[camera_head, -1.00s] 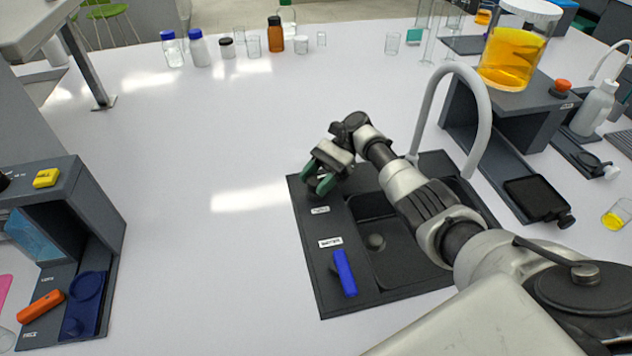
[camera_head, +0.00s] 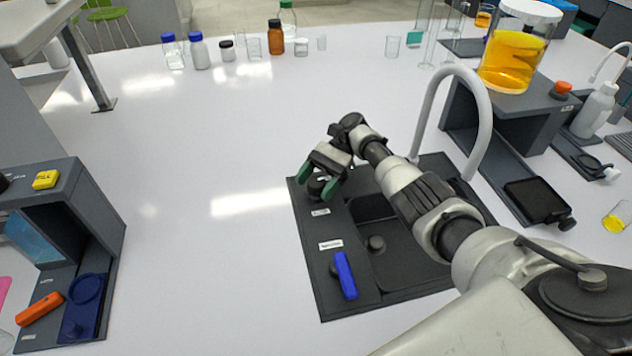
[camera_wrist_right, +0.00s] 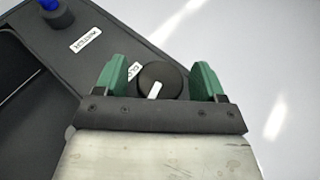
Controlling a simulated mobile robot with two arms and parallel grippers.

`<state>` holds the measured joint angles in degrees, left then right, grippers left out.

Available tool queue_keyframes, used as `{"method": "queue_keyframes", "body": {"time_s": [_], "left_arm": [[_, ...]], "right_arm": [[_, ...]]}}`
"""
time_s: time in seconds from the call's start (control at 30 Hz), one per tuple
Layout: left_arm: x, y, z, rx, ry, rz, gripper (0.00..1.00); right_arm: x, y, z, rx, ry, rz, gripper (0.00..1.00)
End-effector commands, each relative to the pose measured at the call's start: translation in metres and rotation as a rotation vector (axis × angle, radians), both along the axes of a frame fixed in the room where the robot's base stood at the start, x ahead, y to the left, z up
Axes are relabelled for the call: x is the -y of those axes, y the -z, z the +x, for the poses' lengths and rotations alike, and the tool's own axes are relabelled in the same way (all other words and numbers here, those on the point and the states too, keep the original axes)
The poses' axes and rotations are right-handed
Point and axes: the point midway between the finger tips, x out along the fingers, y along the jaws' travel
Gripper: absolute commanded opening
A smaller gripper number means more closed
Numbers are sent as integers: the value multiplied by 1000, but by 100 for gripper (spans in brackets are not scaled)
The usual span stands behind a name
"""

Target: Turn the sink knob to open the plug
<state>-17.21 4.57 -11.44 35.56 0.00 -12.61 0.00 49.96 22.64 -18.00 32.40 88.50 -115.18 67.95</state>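The sink (camera_head: 310,255) is a dark panel with a sunken basin and a grey curved faucet. Its round black knob (camera_head: 317,186) sits at the far left corner, next to a small white label. In the right wrist view the knob (camera_wrist_right: 172,74) bears a short white pointer mark. My right gripper (camera_head: 317,181) is open, with one green fingertip on each side of the knob. In the wrist view the gripper (camera_wrist_right: 161,82) shows gaps between both fingers and the knob. A round grey plug (camera_head: 376,243) shows in the basin. My left gripper is not in view.
A blue lever (camera_head: 345,275) stands on the panel's near left. A jar of yellow liquid (camera_head: 513,60) stands on a raised stand at the back right. Bottles line the far edge.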

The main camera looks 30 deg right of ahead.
Motion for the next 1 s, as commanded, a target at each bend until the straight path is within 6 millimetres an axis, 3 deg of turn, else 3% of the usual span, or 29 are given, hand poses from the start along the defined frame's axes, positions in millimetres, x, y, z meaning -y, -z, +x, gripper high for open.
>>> {"method": "queue_keyframes", "body": {"time_s": [0.27, 0.53, 0.97, 1.0], "left_arm": [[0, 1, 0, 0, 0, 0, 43], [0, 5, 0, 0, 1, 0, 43], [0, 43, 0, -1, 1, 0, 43], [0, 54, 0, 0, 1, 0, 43]], "right_arm": [[3, -2, 2, 1, -1, -1, 70], [26, -11, 10, 1, 7, -5, 70], [45, -16, 18, 2, 2, -5, 70], [46, -14, 20, 8, 0, -5, 70]]}}
